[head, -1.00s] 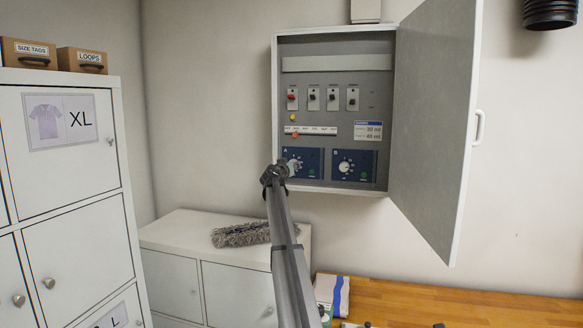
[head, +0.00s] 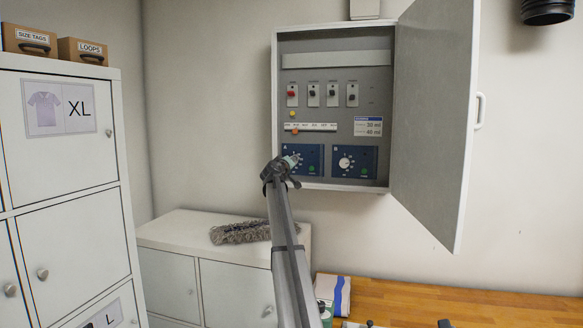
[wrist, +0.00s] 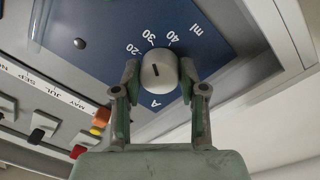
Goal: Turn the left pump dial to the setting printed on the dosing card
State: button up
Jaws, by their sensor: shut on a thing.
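The left pump dial is a pale round knob (wrist: 158,70) on the blue panel marked A (head: 311,158). In the wrist view my gripper (wrist: 159,80) has one finger on each side of the knob and is shut on it. The knob's short dark mark lies near the printed 30, between 20 and 40; its exact reading is hard to tell. In the head view my gripper (head: 287,166) covers part of panel A. The dosing card (head: 368,126) is on the cabinet's back, right of centre; its lines seem to read 30 ml and 45 ml.
The right pump dial (head: 345,163) sits on panel B, close by. The cabinet door (head: 432,125) stands open to the right. Several switches (head: 313,95) and a month strip (head: 312,127) are above the dials. A grey duster (head: 240,233) lies on the low cabinet below.

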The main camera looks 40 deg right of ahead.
jog(key=shift+r+n, duration=0.1)
jog(key=shift+n, duration=0.5)
jog(key=o, duration=1.1)
jog(key=shift+o, duration=0.2)
jog(key=v, duration=1.2)
